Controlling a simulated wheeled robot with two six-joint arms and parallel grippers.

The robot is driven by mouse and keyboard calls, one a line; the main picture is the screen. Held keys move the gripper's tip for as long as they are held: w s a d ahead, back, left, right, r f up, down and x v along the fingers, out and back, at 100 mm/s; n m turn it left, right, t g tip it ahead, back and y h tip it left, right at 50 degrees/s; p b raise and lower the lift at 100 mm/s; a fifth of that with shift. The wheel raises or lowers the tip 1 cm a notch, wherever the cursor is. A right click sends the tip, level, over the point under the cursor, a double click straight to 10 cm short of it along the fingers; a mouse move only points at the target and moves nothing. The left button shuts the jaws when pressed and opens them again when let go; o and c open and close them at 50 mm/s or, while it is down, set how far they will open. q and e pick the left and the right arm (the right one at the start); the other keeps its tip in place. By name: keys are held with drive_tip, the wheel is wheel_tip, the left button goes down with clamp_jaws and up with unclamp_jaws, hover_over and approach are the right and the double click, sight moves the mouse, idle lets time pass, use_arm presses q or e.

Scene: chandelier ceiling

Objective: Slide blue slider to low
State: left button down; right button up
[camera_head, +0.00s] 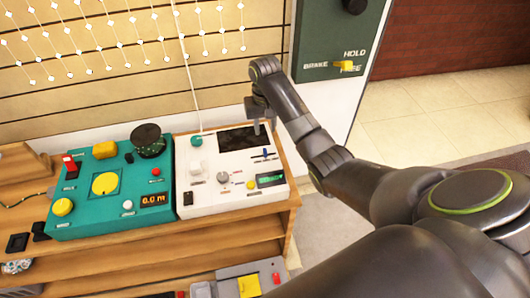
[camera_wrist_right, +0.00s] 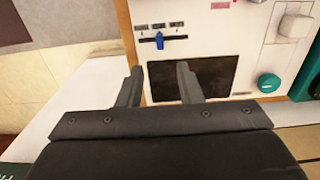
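The blue slider (camera_head: 265,153) sits on the white control panel (camera_head: 222,177), just below its dark screen. In the right wrist view the blue slider (camera_wrist_right: 159,41) stands near the middle of a short dark track, with small marks above it too small to read. My right gripper (camera_head: 257,117) hangs over the top right part of the panel, near the dark screen. In the wrist view the right gripper (camera_wrist_right: 158,82) has its two fingers spread apart with nothing between them, over the screen; the slider is apart from both fingertips. My left gripper is not in view.
The white panel also carries a teal knob (camera_head: 197,140), a grey knob (camera_head: 223,177) and a green display (camera_head: 270,180). A teal control box (camera_head: 95,210) stands to its left on the wooden shelf (camera_head: 200,235). A dark green cabinet panel (camera_head: 335,35) rises behind my right arm.

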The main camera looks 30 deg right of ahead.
sight(265, 151)
wheel_tip(265, 151, down, 10)
drive_tip(key=shift+f+b, duration=0.15)
drive_tip(key=shift+b, duration=0.3)
clamp_jaws()
